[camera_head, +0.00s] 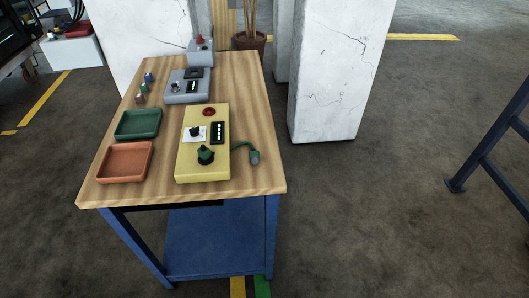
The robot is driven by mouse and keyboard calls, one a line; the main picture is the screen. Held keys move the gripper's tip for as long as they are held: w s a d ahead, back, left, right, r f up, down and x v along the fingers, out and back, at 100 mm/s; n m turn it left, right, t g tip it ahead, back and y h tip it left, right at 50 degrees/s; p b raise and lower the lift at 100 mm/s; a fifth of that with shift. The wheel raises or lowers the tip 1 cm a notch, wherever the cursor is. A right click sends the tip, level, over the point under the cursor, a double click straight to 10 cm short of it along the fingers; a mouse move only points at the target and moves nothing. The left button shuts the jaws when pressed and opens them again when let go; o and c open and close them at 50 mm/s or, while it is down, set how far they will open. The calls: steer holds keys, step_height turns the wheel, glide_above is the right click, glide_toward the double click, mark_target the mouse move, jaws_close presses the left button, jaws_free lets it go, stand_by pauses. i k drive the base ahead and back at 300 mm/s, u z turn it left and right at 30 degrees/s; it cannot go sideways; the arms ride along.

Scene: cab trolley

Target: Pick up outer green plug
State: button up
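A yellow control box (216,172) lies on the wooden table top. A dark green round fitting (205,155) sits on its near end. A green cable (242,147) leaves the box's right side and ends in a grey-green plug (254,158) lying on the table near the right edge. A small green peg-like piece (144,87) stands at the table's left, between a blue one (149,77) and a brown one (140,99). These pieces are too small to make out clearly. My gripper is not in view.
A green tray (118,136) and an orange tray (104,176) sit at the left, apparently empty. A grey control box (187,98) and a smaller grey box with a red button (200,58) are farther back.

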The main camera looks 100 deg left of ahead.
mark_target(253, 154)
steer(key=u, duration=4.2)
steer(key=i, duration=0.1)
steer(key=z, duration=3.05)
steer(key=k, duration=0.15)
steer(key=u, duration=1.45)
steer(key=k, duration=0.2)
steer(key=u, duration=3.3)
steer(key=k, duration=0.1)
steer(key=z, duration=0.75)
